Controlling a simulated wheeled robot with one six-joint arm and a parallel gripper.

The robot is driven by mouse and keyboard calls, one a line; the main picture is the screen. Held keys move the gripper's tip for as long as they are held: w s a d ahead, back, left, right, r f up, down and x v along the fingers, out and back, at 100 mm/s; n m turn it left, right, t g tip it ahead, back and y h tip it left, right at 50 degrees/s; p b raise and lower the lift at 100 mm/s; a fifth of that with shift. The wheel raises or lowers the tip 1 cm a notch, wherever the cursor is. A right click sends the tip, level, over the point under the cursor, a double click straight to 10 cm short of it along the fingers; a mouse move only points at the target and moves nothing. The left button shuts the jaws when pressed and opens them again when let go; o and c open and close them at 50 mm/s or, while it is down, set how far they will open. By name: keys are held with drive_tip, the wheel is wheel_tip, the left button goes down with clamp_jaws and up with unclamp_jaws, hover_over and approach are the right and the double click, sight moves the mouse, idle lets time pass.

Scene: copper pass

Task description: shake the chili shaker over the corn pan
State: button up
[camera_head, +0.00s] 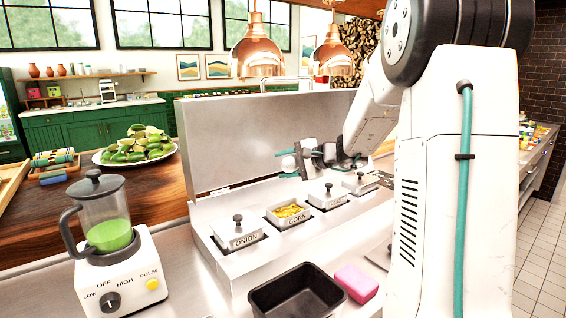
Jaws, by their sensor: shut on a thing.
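The corn pan (290,213) is an open steel pan of yellow corn with a CORN label, in the row of the prep rail. My gripper (286,163) is above and behind the corn pan, in front of the raised steel lid. It is shut on a small pale rounded thing (289,163), which I take to be the chili shaker. The dark jaws with teal tips hide much of it, and its label and tilt cannot be made out. A clear gap separates it from the corn.
A lidded ONION pan (237,233) is left of the corn; two more knobbed lids (327,196) are to its right. A black bin (297,292) and pink sponge (356,284) are in front. A blender (107,232) stands left. Copper lamps (257,52) hang above.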

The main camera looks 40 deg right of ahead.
drive_tip(key=shift+w+d+f+n+t, duration=0.2)
drive_tip(key=shift+f+n+t, duration=0.3)
drive_tip(key=shift+n+t, duration=0.15)
drive_tip(key=n+t, duration=0.1)
drive_tip(key=f+n, duration=0.1)
drive_tip(key=n, duration=0.1)
drive_tip(key=shift+w+d+t+h, duration=0.1)
drive_tip(key=shift+t+h, duration=0.25)
drive_tip(key=shift+h, duration=0.05)
drive_tip(key=n, duration=0.1)
drive_tip(key=n+t, duration=0.1)
drive_tip(key=n, duration=0.1)
drive_tip(key=shift+s+a+f+t, duration=0.2)
drive_tip(key=shift+f+t, duration=0.1)
drive_tip(key=shift+f, duration=0.1)
drive_tip(key=n, duration=0.1)
drive_tip(key=n+t, duration=0.1)
drive_tip(key=n, duration=0.1)
drive_tip(key=n+y, duration=0.1)
drive_tip(key=shift+s+a+f+n+t, duration=0.2)
drive_tip(key=shift+f+n+t, duration=0.1)
drive_tip(key=shift+n+t, duration=0.1)
wheel_tip(320, 180, up, 3)
drive_tip(key=shift+f, duration=0.1)
wheel_tip(320, 180, down, 3)
drive_tip(key=shift+r, duration=0.1)
